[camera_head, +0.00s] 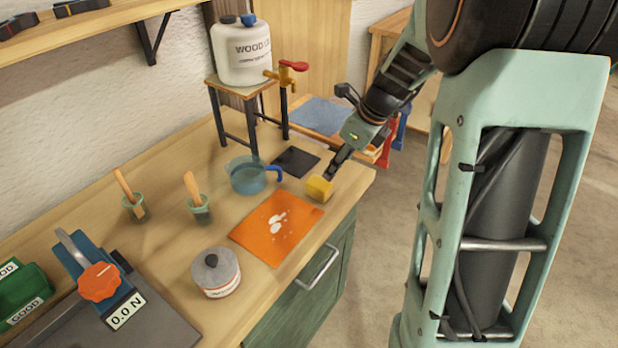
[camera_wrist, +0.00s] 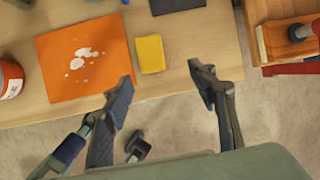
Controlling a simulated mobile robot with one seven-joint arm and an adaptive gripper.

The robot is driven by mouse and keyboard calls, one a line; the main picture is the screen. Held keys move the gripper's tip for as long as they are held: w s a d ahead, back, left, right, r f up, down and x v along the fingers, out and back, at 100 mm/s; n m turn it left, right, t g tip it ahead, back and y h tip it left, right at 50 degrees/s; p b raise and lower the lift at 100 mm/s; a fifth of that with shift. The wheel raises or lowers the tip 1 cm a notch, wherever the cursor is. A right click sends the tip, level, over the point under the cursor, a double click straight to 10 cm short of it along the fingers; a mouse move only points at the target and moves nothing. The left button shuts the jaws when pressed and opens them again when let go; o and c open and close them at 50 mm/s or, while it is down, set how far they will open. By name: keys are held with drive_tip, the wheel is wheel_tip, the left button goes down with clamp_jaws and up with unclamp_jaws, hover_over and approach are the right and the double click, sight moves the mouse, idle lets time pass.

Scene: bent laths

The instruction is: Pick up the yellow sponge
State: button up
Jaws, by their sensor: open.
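The yellow sponge (camera_head: 319,188) is a small block on the workbench near its front right edge, just beside the orange mat. In the wrist view the sponge (camera_wrist: 150,54) lies flat, right of the mat and ahead of the space between my fingers. My gripper (camera_head: 333,170) is by the sponge in the head view, with its fingers close behind it. In the wrist view my gripper (camera_wrist: 162,85) is open and empty, its two fingertips wide apart on either side of the sponge's line. The sponge is not between the fingertips there.
The orange mat (camera_head: 262,240) with white spots, a blue jug (camera_head: 248,176), a dark pad (camera_head: 296,161) and a lidded tin (camera_head: 216,272) are nearby. A stand (camera_head: 241,92) holds a white container (camera_head: 241,55) with a tap. The bench's front edge is close to the sponge.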

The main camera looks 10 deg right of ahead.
sight(321, 184)
drive_tip(key=shift+m+g, duration=0.3)
drive_tip(key=shift+m, duration=0.2)
drive_tip(key=f, duration=0.1)
drive_tip(key=a+f, duration=0.1)
drive_tip(key=f, duration=0.1)
drive_tip(key=a+f, duration=0.1)
drive_tip(key=shift+w+f, duration=0.15)
drive_tip(key=shift+f, duration=0.05)
drive_tip(key=shift+w+b+x, duration=0.15)
drive_tip(key=shift+b+x, duration=0.05)
drive_tip(key=shift+x, duration=1.35)
drive_tip(key=shift+w+b+x, duration=0.15)
drive_tip(key=shift+x, duration=1.45)
drive_tip(key=shift+a+r, duration=0.1)
drive_tip(key=shift+r, duration=0.05)
drive_tip(key=c, duration=1.1)
drive_tip(key=shift+r, duration=0.15)
